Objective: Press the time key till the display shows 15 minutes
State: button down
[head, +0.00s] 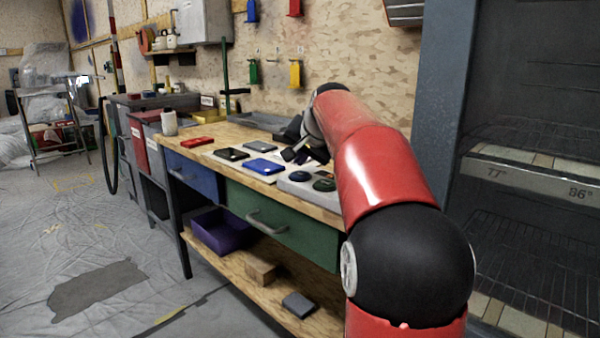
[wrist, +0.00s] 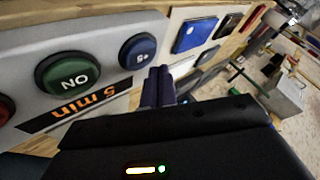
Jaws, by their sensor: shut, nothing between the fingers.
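The grey control panel (head: 287,187) lies on the workbench. The wrist view shows the panel (wrist: 100,38) upside down, with a green ON button (wrist: 67,76), a round blue key (wrist: 138,51) with a small white marking, and part of a red button (wrist: 5,109) at the left edge. The black display (wrist: 35,124) reads 5 min in orange. My gripper (wrist: 160,72) is shut and empty, its tips close beside the blue key. I cannot tell whether they touch it. In the head view my gripper (head: 296,152) shows dark and small above the bench.
A blue flat item (head: 264,166), a black one (head: 232,154) and a red one (head: 197,141) lie on the bench left of the panel. A cup (head: 169,123) stands at its far left end. A rack with wire shelves (head: 535,130) stands close on the right.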

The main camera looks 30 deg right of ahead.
aim_at(301, 175)
jog(key=shift+r+p, duration=1.85)
jog(key=shift+r, duration=0.5)
jog(key=shift+f, duration=0.1)
